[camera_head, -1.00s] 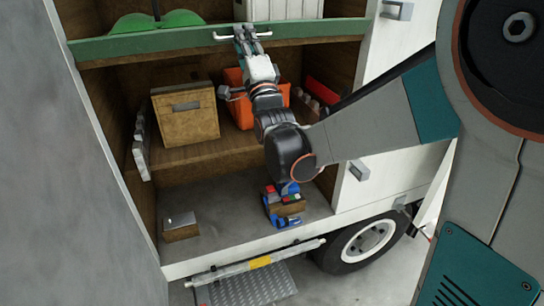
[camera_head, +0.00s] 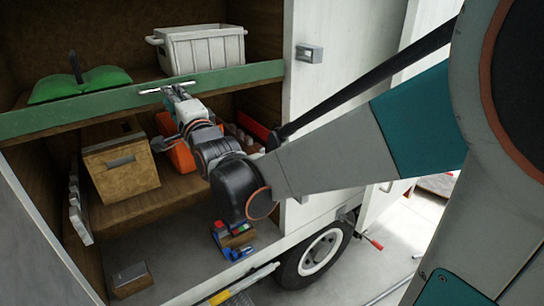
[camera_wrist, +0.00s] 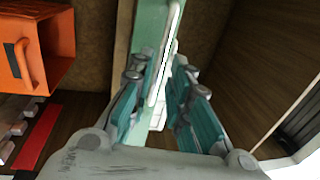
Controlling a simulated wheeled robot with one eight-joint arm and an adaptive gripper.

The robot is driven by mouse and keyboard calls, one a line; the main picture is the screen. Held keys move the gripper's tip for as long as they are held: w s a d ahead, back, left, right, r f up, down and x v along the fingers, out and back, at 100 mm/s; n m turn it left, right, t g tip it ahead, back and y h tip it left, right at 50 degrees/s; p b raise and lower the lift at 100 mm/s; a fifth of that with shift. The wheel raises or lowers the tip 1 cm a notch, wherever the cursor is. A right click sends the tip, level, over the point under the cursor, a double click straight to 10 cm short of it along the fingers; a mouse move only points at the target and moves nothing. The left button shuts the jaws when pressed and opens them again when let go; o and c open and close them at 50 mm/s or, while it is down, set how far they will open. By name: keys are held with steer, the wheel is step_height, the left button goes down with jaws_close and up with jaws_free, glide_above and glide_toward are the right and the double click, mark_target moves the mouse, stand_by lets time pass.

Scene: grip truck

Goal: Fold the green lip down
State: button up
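The green lip (camera_head: 80,108) is a long board along the front edge of the upper shelf, standing up on edge. A white bar handle (camera_head: 150,91) is fixed to it. My gripper (camera_head: 178,92) is at this handle in the head view. In the wrist view, the green lip (camera_wrist: 150,30) runs up the picture with the white handle (camera_wrist: 165,55) on it. My gripper (camera_wrist: 162,82) shows its two teal fingers apart, with lip and handle visible between them. I cannot tell whether a finger touches the handle.
A white crate (camera_head: 203,50) and a green object (camera_head: 95,80) stand on the upper shelf. Below are a brown box (camera_head: 122,165) and an orange bin (camera_head: 180,155), which also shows in the wrist view (camera_wrist: 35,45). The white truck wall (camera_head: 340,50) is to the right.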

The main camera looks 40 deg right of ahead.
steer(key=s+f+b, duration=0.1)
steer(key=s+f, duration=0.1)
steer(key=s, duration=0.8)
steer(key=s+f+n+g+b, duration=0.2)
steer(key=f+b, duration=0.4)
steer(key=f, duration=0.3)
steer(key=s+f+n+g+b, duration=0.2)
steer(key=f+n+b, duration=0.2)
steer(key=f, duration=0.5)
steer(key=s+f+n+g+b, duration=0.2)
steer(key=s+f+n+b, duration=0.1)
steer(key=f+b, duration=0.4)
steer(key=shift+f+n+g+b, duration=0.3)
steer(key=shift+f+g+b, duration=0.1)
steer(key=shift+f, duration=1.2)
steer(key=shift+a, duration=0.1)
